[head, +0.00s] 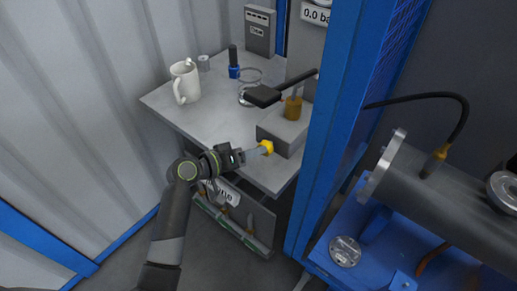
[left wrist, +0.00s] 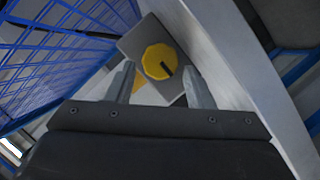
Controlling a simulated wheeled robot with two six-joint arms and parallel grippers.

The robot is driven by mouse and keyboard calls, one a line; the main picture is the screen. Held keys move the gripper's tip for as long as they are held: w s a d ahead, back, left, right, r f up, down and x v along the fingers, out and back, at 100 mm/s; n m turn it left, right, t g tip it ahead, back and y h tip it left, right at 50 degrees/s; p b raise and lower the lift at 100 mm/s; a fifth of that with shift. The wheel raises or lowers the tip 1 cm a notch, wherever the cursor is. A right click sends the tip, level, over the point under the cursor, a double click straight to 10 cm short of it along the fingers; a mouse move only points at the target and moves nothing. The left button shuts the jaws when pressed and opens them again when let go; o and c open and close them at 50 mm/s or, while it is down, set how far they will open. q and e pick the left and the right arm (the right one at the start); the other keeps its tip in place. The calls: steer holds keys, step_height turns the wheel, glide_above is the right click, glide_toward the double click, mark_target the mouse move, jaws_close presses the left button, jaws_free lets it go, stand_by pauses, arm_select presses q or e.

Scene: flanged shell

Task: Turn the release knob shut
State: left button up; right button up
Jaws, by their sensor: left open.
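The yellow release knob (head: 267,147) is on the near face of a grey block (head: 284,128) on the table. In the left wrist view the knob (left wrist: 159,56) is a round yellow disc with a dark line running from near its middle toward its lower right edge. My left gripper (head: 256,150) points at the knob from the left in the head view. Its two fingers are apart, one on each side of the knob in the left wrist view (left wrist: 159,70). I cannot tell whether they touch it. My right gripper is not in view.
A black lever handle (head: 264,96) and a brass fitting (head: 292,108) are above the block. A white mug (head: 185,82) and a blue-based tool (head: 234,70) stand farther back on the grey table (head: 205,121). A blue post (head: 332,110) rises close on the right.

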mark_target(269, 144)
arm_select(q)
steer(key=shift+x, duration=1.3)
steer(key=shift+c, duration=0.2)
steer(key=c, duration=0.7)
steer(key=shift+o, duration=0.2)
steer(key=shift+d+r+m+y, duration=0.15)
steer(key=shift+m+y, duration=0.45)
steer(key=shift+m, duration=0.3)
steer(key=shift+s+m+t+y+p, duration=0.1)
steer(key=shift+m+t+y+p, duration=0.3)
steer(key=shift+m+y, duration=0.5)
steer(key=o, duration=0.7)
